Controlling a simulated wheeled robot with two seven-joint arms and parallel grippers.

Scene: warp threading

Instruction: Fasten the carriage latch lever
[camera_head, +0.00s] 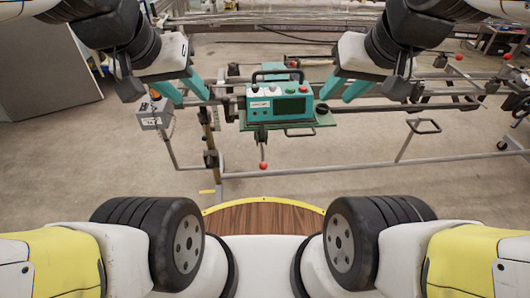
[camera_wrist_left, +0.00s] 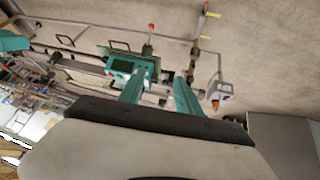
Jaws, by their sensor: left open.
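The teal carriage box (camera_head: 280,108), with a screen, buttons and a black top handle, sits on the frame rail in the middle of the head view. A thin lever with a red ball knob (camera_head: 263,165) hangs down from its front; I take this as the latch lever. The box (camera_wrist_left: 122,66) and the red knob (camera_wrist_left: 151,27) also show in the left wrist view. My left gripper (camera_head: 190,98) is open and empty, left of the carriage and apart from the lever. My right gripper (camera_head: 334,97) is open and empty, close to the carriage's right side in the picture.
A grey box (camera_head: 152,114) on a bracket stands left of the carriage. Metal rails (camera_head: 400,107) run across to the right. A loop handle (camera_head: 425,126) stands out at the right. The floor in front of the frame is clear. A grey panel (camera_head: 45,65) stands far left.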

